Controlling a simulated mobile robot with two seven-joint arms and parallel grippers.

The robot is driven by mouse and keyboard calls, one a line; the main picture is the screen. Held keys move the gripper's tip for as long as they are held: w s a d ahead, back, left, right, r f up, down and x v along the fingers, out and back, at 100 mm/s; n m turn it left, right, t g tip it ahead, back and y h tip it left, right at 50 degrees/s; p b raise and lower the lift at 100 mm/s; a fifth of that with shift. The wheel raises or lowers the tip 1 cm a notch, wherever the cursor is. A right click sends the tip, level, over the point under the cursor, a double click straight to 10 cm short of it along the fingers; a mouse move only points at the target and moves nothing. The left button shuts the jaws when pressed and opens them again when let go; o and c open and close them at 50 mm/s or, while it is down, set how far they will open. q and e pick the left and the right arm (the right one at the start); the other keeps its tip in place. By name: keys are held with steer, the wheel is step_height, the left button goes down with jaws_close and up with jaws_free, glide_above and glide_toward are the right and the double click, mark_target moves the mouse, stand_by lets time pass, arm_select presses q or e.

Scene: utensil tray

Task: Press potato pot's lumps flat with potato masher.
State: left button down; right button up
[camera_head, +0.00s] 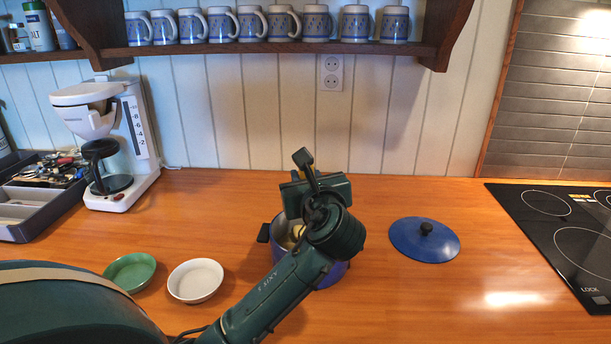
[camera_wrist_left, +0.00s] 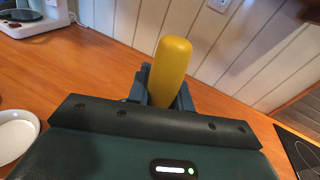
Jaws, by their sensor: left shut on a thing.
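The blue pot (camera_head: 333,277) stands on the wooden counter, largely hidden behind my left arm. Pale yellow lumps (camera_head: 297,232) show inside it past the arm. My left gripper (camera_head: 316,190) is over the pot. In the left wrist view, my left gripper (camera_wrist_left: 163,98) is shut on the yellow handle of the potato masher (camera_wrist_left: 169,67), which sticks up between the fingers. The masher's head is hidden in both views, so I cannot tell whether it touches the lumps. My right gripper is not in view.
A blue lid (camera_head: 410,241) lies right of the pot. A white bowl (camera_head: 195,281) and a green bowl (camera_head: 130,271) stand to the left. A coffee maker (camera_head: 130,125) and utensil tray (camera_head: 40,213) are farther left, a black hob (camera_head: 545,235) at the right. Mugs line the shelf above.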

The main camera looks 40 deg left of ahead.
arm_select(q)
steer(key=shift+f+p, duration=0.3)
steer(key=shift+f, duration=0.1)
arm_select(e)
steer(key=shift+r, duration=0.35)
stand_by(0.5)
